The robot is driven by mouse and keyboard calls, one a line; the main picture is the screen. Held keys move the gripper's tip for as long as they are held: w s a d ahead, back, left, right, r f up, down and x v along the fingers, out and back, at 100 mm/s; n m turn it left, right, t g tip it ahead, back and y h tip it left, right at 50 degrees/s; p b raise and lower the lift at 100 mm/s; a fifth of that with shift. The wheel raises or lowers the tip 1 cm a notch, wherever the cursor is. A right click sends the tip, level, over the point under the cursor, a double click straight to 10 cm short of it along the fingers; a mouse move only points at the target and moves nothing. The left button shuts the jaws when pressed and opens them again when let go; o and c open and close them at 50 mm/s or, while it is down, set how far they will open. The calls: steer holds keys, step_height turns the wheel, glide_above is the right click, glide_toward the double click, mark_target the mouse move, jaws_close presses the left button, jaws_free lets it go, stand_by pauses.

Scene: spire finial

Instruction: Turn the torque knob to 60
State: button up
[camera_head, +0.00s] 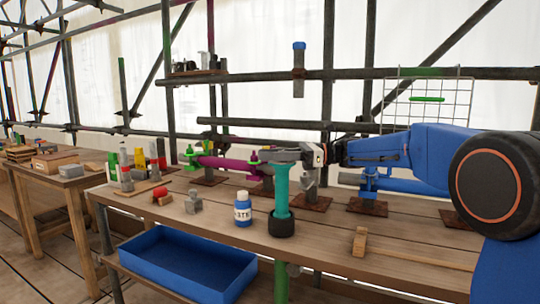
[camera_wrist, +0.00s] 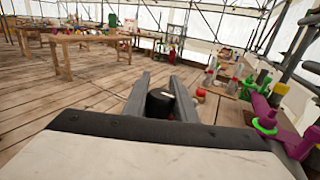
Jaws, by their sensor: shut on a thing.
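A black round piece with a small white mark, which looks like the torque knob (camera_wrist: 160,104), sits between the two grey fingers of my gripper (camera_wrist: 163,97) in the wrist view. The fingers are closed on it. In the head view my gripper (camera_head: 268,153) reaches in from the right, level, just above a teal upright tool (camera_head: 282,190) with a wide black foot. The top of that tool is at the gripper, and the knob itself is not clearly visible there. No scale or number on the knob can be read.
A blue-and-white bottle (camera_head: 243,210) and a grey metal part (camera_head: 194,203) stand on the wooden bench left of the teal tool. A wooden mallet-like tool (camera_head: 361,241) lies at right. A magenta pipe with green clamps (camera_head: 225,163) runs behind. A blue bin (camera_head: 190,265) is below the bench.

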steer(key=shift+s+d+n+g+h, duration=0.1)
steer(key=shift+s+n+g+h, duration=0.2)
steer(key=shift+n+g, duration=0.6)
steer(key=shift+s+d+n+g+h, duration=0.15)
steer(key=shift+n+g+h, duration=0.35)
steer(key=shift+g, duration=0.75)
steer(key=shift+s+a+n+g+h, duration=0.1)
steer(key=shift+s+n+g+h, duration=0.15)
steer(key=shift+n+g, duration=0.7)
steer(key=shift+d+g+h, duration=0.1)
steer(key=shift+g+h, duration=0.15)
steer(key=shift+g, duration=0.15)
steer(key=o, duration=1)
steer(key=shift+o, duration=0.2)
steer(key=shift+w+d, duration=0.1)
